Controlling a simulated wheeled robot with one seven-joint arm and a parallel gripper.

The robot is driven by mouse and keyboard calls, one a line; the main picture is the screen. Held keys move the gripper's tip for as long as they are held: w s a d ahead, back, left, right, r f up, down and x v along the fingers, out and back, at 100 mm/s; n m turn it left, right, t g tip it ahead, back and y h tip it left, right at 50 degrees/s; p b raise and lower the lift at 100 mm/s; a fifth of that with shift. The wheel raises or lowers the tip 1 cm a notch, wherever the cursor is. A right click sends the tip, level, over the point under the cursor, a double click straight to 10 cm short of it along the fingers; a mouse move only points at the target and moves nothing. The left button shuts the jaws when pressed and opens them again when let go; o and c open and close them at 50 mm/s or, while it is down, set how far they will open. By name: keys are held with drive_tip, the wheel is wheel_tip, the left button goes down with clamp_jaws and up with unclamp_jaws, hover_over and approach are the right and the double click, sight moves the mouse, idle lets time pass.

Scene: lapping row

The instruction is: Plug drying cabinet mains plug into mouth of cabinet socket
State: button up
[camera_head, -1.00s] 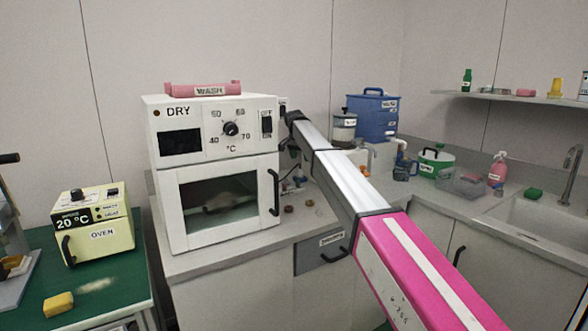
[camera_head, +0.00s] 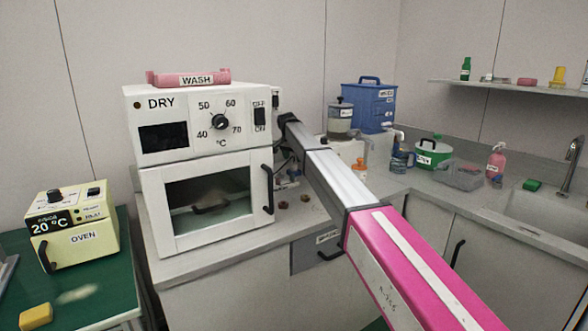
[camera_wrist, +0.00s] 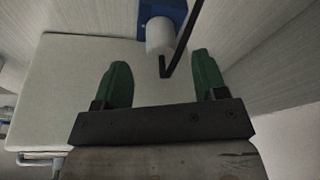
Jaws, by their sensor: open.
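The white drying cabinet marked DRY (camera_head: 160,207) stands on the grey counter. In the wrist view my gripper (camera_wrist: 163,78) is open, with two green fingers apart and nothing between their tips. Ahead of them a white cylindrical piece, which looks like the mains plug (camera_wrist: 159,36), sits against a blue block, which looks like the cabinet socket (camera_wrist: 176,12). A black bent cable (camera_wrist: 182,45) crosses in front of them. I cannot tell how deep the white piece sits. In the head view my gripper, the plug and the socket are hidden behind the cabinet and my arm.
A pink WASH tray (camera_head: 190,78) lies on top of the cabinet. A yellow oven (camera_head: 75,230) stands on the green bench at left. A blue container (camera_head: 368,106), a green-banded pot (camera_head: 432,152) and a sink (camera_head: 545,212) are at right. Small objects lie on the counter beside the cabinet.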

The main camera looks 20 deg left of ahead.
sight(294, 163)
drive_tip(key=x, duration=0.4)
drive_tip(key=shift+f, duration=0.25)
drive_tip(key=c, duration=1)
drive_tip(key=shift+r, duration=0.15)
